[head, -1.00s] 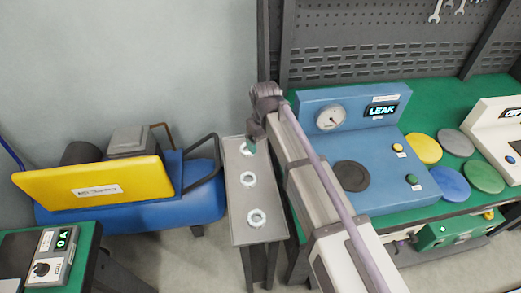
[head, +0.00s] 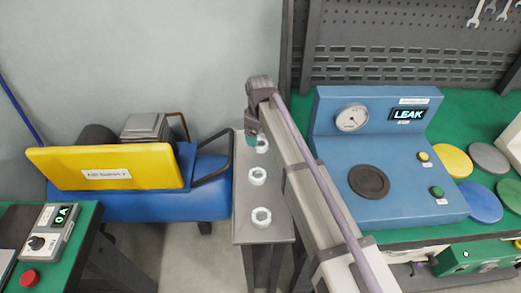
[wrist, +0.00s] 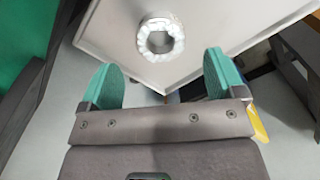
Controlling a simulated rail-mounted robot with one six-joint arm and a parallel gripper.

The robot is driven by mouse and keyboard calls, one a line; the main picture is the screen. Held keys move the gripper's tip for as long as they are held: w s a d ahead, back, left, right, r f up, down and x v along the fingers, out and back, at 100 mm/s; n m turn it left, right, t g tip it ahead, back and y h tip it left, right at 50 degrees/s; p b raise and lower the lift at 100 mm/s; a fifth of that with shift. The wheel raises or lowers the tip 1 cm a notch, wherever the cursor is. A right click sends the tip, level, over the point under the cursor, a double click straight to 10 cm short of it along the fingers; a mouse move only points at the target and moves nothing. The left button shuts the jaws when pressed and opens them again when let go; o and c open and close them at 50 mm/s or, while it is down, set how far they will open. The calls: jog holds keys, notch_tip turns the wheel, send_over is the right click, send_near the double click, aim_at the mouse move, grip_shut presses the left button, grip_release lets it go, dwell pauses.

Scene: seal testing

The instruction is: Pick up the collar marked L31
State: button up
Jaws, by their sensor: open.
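Three white ring-shaped collars stand in a row on a narrow grey table: a far one (head: 264,150), a middle one (head: 258,184) and a near one (head: 261,225). No L31 mark is readable on any of them. My gripper (head: 251,138) is at the far end of the row, partly covering the far collar. In the wrist view my gripper (wrist: 161,64) has its two teal fingers spread wide with nothing between them. One collar (wrist: 144,42) lies beyond the fingertips, roughly centred between them, on the table top.
The narrow table (head: 243,215) stands between a blue compressor (head: 150,208) with a yellow panel (head: 100,167) and a green bench. A blue leak tester (head: 330,180) with a dark round pad (head: 369,182) is on that bench. Coloured discs lie to its right.

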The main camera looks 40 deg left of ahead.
aim_at(259, 143)
notch_tip(259, 143, down, 5)
jog(key=b, duration=0.4)
jog(key=shift+a, duration=0.1)
jog(key=shift+r, duration=0.2)
jog(key=c, duration=1.2)
jog(key=shift+p, duration=0.3)
